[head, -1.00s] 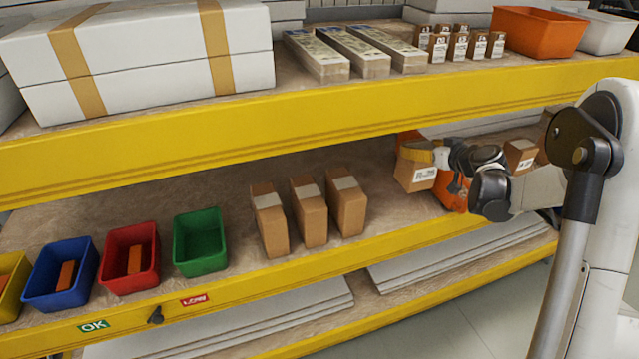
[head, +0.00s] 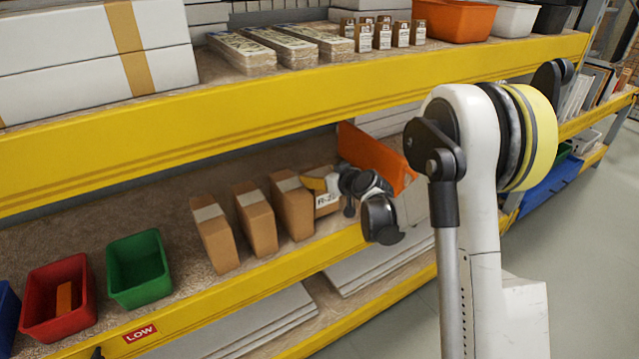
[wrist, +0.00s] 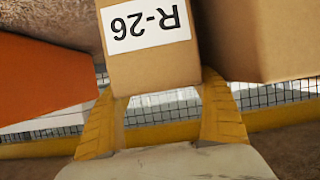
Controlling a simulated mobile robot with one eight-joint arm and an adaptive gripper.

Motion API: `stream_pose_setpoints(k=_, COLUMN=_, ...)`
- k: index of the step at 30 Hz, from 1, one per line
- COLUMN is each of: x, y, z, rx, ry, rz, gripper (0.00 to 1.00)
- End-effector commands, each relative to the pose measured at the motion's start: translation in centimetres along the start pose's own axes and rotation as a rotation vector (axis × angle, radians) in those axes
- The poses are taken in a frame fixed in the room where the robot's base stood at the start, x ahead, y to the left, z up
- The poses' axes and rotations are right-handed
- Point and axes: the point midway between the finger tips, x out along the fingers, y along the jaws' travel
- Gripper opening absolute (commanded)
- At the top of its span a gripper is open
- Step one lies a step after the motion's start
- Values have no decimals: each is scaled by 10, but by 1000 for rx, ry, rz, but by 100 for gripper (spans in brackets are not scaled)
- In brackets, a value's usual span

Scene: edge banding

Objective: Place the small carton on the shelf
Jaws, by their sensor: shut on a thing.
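A small brown carton (wrist: 150,70) with a white "R-26" label is between the yellow fingers of my gripper (wrist: 158,88) in the wrist view. The label reads upside down there. In the head view the carton (head: 327,201) is partly hidden by my gripper (head: 322,184), which is shut on it. The carton is over the middle shelf (head: 160,212), just right of a row of three brown cartons (head: 255,218). It looks very close to the nearest one, also at the right in the wrist view (wrist: 265,40). I cannot tell whether its base touches the shelf.
An orange bin (head: 372,152) is behind and right of my gripper, and at the left in the wrist view (wrist: 45,80). Green (head: 139,268) and red (head: 58,300) bins stand left of the row. The yellow upper shelf beam (head: 250,118) runs above.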

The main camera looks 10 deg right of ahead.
Motion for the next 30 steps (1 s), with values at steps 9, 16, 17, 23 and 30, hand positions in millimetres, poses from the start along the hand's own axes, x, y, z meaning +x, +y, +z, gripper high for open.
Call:
stream_pose_setpoints(k=9, x=6, y=0, z=13, rx=0, ry=0, rz=0, gripper=37)
stream_pose_setpoints(k=16, x=7, y=0, z=17, rx=0, ry=0, rz=0, gripper=91)
stream_pose_setpoints(k=17, x=7, y=0, z=17, rx=0, ry=0, rz=0, gripper=91)
stream_pose_setpoints(k=23, x=7, y=0, z=16, rx=0, ry=0, rz=0, gripper=91)
stream_pose_setpoints(k=30, x=-19, y=1, z=11, rx=1, ry=-1, rz=1, gripper=91)
